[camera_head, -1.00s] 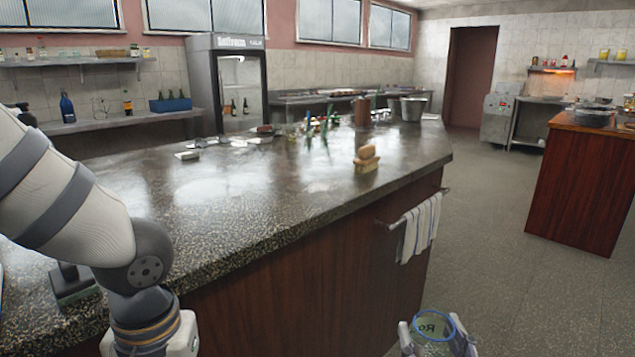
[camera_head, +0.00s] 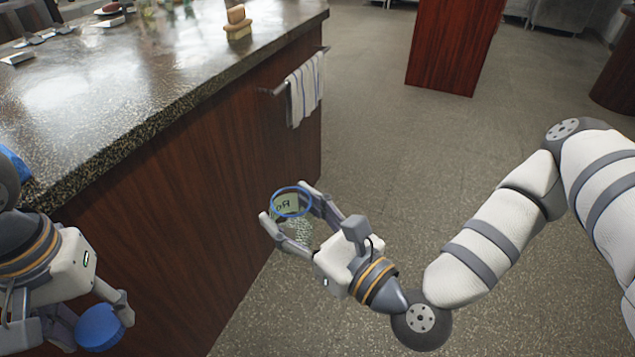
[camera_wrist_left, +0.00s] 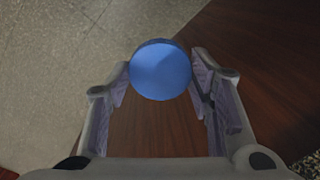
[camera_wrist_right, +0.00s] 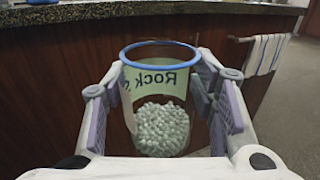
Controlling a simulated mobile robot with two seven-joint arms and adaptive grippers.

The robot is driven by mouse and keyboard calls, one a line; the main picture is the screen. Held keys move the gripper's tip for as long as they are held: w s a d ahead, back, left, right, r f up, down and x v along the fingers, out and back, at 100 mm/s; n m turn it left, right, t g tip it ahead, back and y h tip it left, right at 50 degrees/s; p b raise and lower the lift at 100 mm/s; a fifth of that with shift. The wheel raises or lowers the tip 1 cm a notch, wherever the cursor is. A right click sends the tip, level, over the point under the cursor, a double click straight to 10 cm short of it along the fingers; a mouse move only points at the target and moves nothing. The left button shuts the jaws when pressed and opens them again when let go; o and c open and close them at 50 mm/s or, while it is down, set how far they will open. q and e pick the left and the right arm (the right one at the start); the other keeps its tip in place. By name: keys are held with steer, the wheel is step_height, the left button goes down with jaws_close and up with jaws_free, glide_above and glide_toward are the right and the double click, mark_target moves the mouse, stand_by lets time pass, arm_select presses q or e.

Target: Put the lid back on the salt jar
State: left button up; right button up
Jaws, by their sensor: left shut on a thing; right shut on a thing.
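The salt jar is a clear jar (camera_head: 300,232) with a blue rim and a label reading "Rock". My right gripper (camera_head: 290,217) is shut on it and holds it upright in the air beside the counter's wooden side. In the right wrist view the jar (camera_wrist_right: 160,130) stands between the fingers, open at the top, with white grains in its lower part. The lid is a round blue disc (camera_head: 100,328). My left gripper (camera_head: 97,318) is shut on it at the lower left of the head view. In the left wrist view the lid (camera_wrist_left: 160,70) sits between the fingertips, apart from the jar.
The dark stone counter (camera_head: 130,95) with wooden side panels (camera_head: 200,190) runs along the left. A striped towel (camera_head: 304,90) hangs from a rail on its end. Tan blocks (camera_head: 238,22) stand on the counter corner.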

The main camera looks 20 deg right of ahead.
steer(key=a+n+g+y, duration=0.1)
steer(key=a, duration=0.1)
steer(key=a+n+g+y, duration=0.1)
steer(key=a+y, duration=0.1)
steer(key=a+n+y, duration=0.1)
steer(key=shift+s+a+f+n+g+y, duration=0.3)
steer(key=shift+s+a+f+g+y, duration=0.05)
steer(key=shift+a+g+y, duration=0.05)
arm_select(q)
steer(key=w+d+r+m, duration=0.1)
steer(key=w+d+r, duration=0.1)
steer(key=d+r, duration=0.5)
steer(key=w+d+r+m, duration=0.1)
steer(key=w+d+r, duration=0.2)
steer(key=d+r, duration=0.4)
steer(key=d, duration=0.8)
steer(key=shift+d+r+m+h, duration=0.2)
steer(key=shift+m+h, duration=0.1)
steer(key=shift+m, duration=0.1)
steer(key=shift+w+f, duration=0.1)
steer(key=shift+f, duration=1.95)
